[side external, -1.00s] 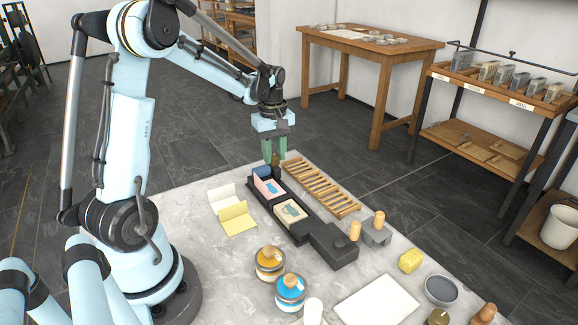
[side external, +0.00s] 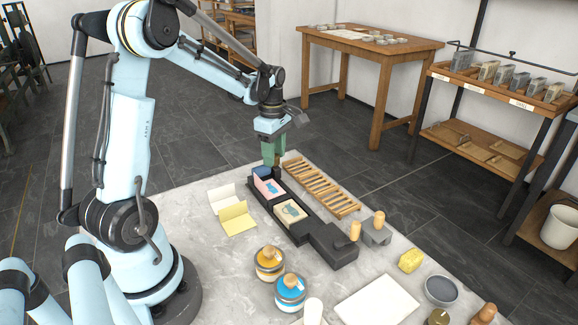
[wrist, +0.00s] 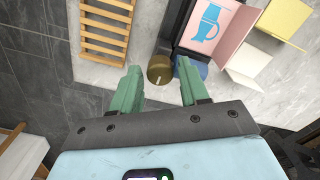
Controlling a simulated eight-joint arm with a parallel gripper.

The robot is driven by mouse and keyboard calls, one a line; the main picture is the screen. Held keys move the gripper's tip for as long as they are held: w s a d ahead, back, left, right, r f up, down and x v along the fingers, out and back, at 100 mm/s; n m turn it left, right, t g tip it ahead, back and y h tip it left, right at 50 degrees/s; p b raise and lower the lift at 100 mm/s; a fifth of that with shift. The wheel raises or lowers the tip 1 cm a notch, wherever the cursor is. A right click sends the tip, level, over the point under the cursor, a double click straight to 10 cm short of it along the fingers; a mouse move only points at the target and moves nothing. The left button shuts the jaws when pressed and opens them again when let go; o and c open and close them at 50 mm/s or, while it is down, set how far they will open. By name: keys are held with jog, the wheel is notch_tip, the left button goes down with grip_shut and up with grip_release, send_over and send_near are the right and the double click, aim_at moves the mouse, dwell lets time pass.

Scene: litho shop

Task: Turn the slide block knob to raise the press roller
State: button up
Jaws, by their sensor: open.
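The brass-brown round knob (wrist: 160,69) has a pale line on its top and sits at the end of the dark press bed (side external: 310,222). My gripper (wrist: 158,68) has green fingers that are apart, one on each side of the knob in the wrist view. I cannot tell whether they touch it. In the side view my gripper (side external: 275,163) points down at the knob, and one finger hides the other. I cannot make out the press roller for certain.
A pink-edged block with a blue jug print (side external: 268,188) and a second printed block (side external: 290,212) lie in the bed. A wooden slatted rack (side external: 322,188) stands close behind. Yellow and white folded cards (side external: 236,218) lie in front.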

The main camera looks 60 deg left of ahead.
jog(key=shift+r, duration=0.1)
jog(key=shift+r, duration=2.9)
jog(key=s+d+r+m+t, duration=0.1)
jog(key=s+d+m+t, duration=0.2)
jog(key=d+m, duration=0.7)
jog(key=s+d+m+t, duration=0.4)
jog(key=d+m, duration=0.6)
jog(key=m, duration=0.3)
jog(key=shift+d+r+m, duration=0.3)
jog(key=shift+r+m, duration=0.05)
jog(key=shift+m, duration=0.05)
